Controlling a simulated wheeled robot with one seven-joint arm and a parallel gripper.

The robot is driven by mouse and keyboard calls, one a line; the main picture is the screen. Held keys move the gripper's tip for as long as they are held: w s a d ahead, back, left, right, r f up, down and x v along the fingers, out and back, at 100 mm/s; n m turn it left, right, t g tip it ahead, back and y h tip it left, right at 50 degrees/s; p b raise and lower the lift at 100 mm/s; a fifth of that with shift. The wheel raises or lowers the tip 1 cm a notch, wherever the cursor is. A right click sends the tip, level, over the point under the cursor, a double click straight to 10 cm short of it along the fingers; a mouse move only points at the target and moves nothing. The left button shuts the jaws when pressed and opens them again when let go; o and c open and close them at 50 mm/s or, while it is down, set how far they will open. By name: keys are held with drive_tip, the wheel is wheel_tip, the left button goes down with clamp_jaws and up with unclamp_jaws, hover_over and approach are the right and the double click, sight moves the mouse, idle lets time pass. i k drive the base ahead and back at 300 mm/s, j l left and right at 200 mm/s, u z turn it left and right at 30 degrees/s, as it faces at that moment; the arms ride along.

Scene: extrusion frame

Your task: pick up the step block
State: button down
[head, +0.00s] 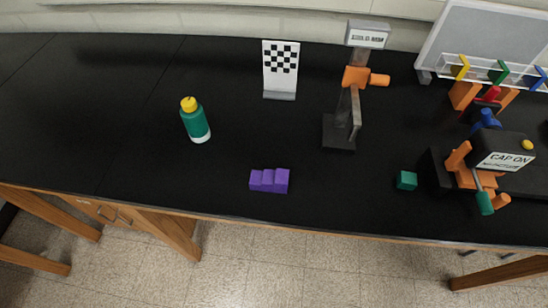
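The step block (269,181) is purple with several stair-like levels rising toward the right. It lies on the black bench top (110,130), near the front edge and about the middle of the view. Nothing touches it or covers it. My gripper is not visible in the head view, so its place relative to the block cannot be seen.
A teal bottle with a yellow cap (195,120) stands left of the block. A checkerboard stand (280,70) is behind it. A grey-and-orange post fixture (340,132), a green cube (406,180) and a "CAP ON" station (504,152) stand to the right. The left bench is clear.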

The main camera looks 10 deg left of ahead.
sight(276, 182)
drive_tip(key=k+j+u, duration=0.2)
drive_tip(key=j, duration=0.25)
drive_tip(key=j+u, duration=0.15)
drive_tip(key=j, duration=0.25)
drive_tip(key=j+u, duration=0.2)
drive_tip(key=j, duration=0.25)
drive_tip(key=k+j, duration=0.05)
